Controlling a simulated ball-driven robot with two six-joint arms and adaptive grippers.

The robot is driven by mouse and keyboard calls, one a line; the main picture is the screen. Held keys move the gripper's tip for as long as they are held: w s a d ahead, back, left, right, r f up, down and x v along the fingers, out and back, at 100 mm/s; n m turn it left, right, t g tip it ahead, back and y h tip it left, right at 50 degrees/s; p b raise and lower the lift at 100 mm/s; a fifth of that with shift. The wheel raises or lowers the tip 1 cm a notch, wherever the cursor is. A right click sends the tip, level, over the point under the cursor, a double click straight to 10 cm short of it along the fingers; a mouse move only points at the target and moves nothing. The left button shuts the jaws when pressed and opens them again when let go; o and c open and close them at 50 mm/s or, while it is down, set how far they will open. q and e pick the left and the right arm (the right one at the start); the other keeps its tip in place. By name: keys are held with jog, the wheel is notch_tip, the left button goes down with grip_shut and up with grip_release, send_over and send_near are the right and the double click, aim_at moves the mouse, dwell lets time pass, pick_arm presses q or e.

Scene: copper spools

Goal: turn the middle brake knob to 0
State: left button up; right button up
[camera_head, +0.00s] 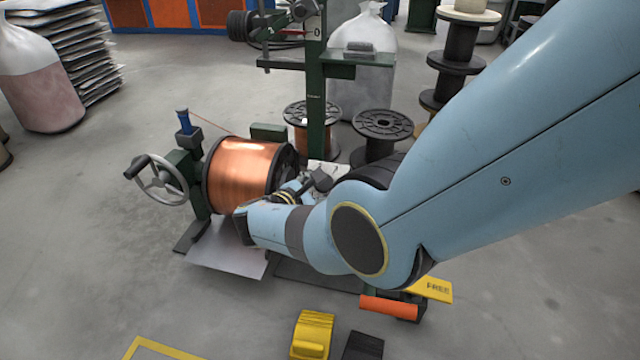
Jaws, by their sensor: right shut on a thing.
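My right gripper (318,183) is small and dark in the view, just right of the large copper spool (240,172). It is at a pale panel (328,168), of which only a small part shows. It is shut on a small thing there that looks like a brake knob. My own arm and wrist cover most of this area, so I cannot see which knob it is, its pointer or the numbers. The other brake knobs are hidden too. My left gripper is out of view.
A handwheel (162,180) stands left of the copper spool. A green post (316,100) rises behind, beside a smaller copper spool (310,128) and an empty black spool (382,126). A yellow block (312,335) and an orange handle (389,308) are in front. Grey floor is open at left.

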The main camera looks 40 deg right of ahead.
jog(key=n+t, duration=0.2)
jog(key=n, duration=0.2)
jog(key=shift+s+n+p, duration=0.15)
jog(key=shift+n+p, duration=0.15)
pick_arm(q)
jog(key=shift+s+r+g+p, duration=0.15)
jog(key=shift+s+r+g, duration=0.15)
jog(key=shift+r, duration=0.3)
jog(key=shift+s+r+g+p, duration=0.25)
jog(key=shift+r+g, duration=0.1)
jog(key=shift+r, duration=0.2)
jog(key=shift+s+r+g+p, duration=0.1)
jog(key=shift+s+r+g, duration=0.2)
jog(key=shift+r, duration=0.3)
pick_arm(e)
jog(key=shift+s+d+f+n+t+y, duration=0.1)
jog(key=shift+n+t+y, duration=0.45)
jog(key=shift+n, duration=0.75)
jog(key=shift+n+t+y, duration=0.35)
jog(key=shift+n+t, duration=0.3)
jog(key=shift+n, duration=0.65)
jog(key=o, duration=1.2)
jog(key=shift+c, duration=0.2)
notch_tip(320, 180, up, 10)
